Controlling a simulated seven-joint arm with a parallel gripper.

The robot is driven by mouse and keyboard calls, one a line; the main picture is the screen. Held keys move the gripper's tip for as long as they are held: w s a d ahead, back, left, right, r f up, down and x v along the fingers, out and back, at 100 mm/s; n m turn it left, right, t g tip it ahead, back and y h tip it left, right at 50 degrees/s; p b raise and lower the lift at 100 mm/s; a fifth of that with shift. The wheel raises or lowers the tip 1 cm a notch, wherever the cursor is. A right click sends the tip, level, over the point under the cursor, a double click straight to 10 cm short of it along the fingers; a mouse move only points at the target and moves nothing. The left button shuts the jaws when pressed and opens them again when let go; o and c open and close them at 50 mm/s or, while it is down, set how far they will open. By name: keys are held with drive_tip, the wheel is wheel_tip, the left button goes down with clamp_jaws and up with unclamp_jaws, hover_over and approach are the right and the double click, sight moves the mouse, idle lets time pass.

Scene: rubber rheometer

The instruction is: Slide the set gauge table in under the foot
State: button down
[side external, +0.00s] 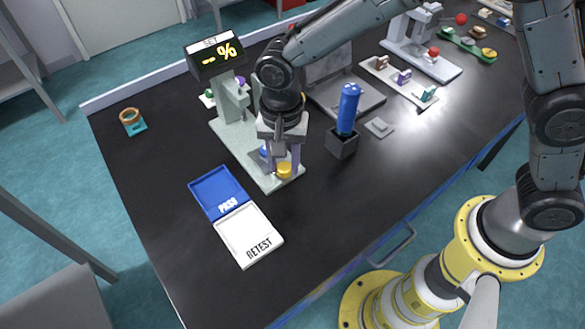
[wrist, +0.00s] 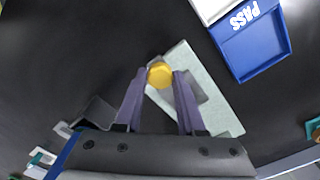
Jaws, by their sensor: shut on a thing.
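The gauge stand (side external: 232,143) has a pale green-grey base and a dark display reading "SET" and "--%" (side external: 215,56). A yellow knob (side external: 284,171) sits at the near end of the base. My gripper (side external: 282,168) points down there, its two purple-grey fingers on either side of the knob. In the wrist view the yellow knob (wrist: 160,74) is between the fingertips (wrist: 160,76), and my gripper is shut on it. A grey plate (wrist: 197,91) shows beside it on the pale base (wrist: 222,120). The foot is hidden behind my wrist, and I cannot make out the table's full outline.
A blue PASS tray (side external: 205,188) and a white RETEST tray (side external: 240,240) lie left of the base. A blue-handled tool (side external: 348,108) stands in a dark block (side external: 341,144) to the right. An orange-and-teal piece (side external: 131,121) lies far left. The bench front is clear.

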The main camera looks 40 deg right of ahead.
drive_tip(key=w, duration=0.8)
drive_tip(key=shift+w+r, duration=0.15)
drive_tip(key=shift+w, duration=0.25)
drive_tip(key=c, duration=0.5)
unclamp_jaws()
wheel_tip(320, 180, up, 14)
drive_tip(key=shift+d, duration=0.1)
